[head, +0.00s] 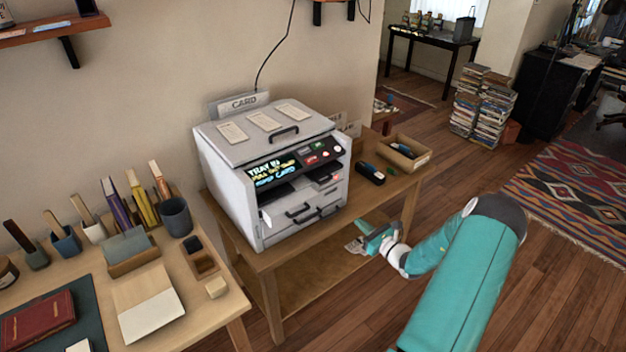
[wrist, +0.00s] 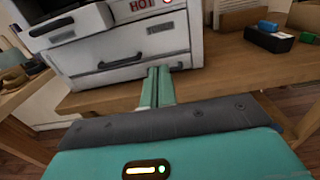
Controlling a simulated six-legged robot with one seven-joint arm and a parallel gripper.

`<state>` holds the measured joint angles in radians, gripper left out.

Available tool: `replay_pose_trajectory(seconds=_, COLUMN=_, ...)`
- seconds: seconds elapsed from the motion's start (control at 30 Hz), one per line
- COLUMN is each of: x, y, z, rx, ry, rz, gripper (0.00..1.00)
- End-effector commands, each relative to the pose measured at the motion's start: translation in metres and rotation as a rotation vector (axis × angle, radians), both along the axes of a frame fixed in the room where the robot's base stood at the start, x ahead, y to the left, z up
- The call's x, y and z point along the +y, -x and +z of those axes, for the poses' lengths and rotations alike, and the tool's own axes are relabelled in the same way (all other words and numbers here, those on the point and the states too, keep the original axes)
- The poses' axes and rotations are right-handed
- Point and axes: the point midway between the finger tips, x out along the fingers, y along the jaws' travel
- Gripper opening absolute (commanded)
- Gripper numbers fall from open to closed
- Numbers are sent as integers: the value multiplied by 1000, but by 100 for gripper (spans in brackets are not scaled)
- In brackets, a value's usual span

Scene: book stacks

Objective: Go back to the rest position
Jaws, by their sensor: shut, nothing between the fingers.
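My gripper (head: 357,244) is shut and empty at the end of my teal arm. In the head view it is beside the front edge of the wooden stand, in front and to the right of the grey printer-like machine (head: 225,172). In the wrist view my gripper's fingers (wrist: 158,72) are together and point toward the machine's lower drawer (wrist: 130,62). I cannot tell how wide the gap to the drawer is. The drawer looks closed. No marker for a rest position shows.
The wooden stand (head: 262,262) carries the machine, a black block (head: 369,174) and a cardboard tray (head: 425,157). A desk (head: 215,314) with books and cups is at the left. Book piles (head: 482,105) stand farther back. Wooden floor (head: 560,290) is open at the right.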

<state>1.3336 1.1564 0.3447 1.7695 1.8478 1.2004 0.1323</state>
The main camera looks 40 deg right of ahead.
Motion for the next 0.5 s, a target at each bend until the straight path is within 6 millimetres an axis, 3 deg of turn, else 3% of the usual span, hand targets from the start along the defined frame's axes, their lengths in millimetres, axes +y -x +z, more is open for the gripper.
replay_pose_trajectory(seconds=0.27, x=4, y=-1, z=5, rx=3, ry=13, rz=17, gripper=0)
replay_pose_trajectory(seconds=0.37, x=23, y=-12, z=20, rx=16, ry=66, rz=90, gripper=0)
replay_pose_trajectory(seconds=0.5, x=75, y=-32, z=59, rx=50, ry=209, rz=286, gripper=0)
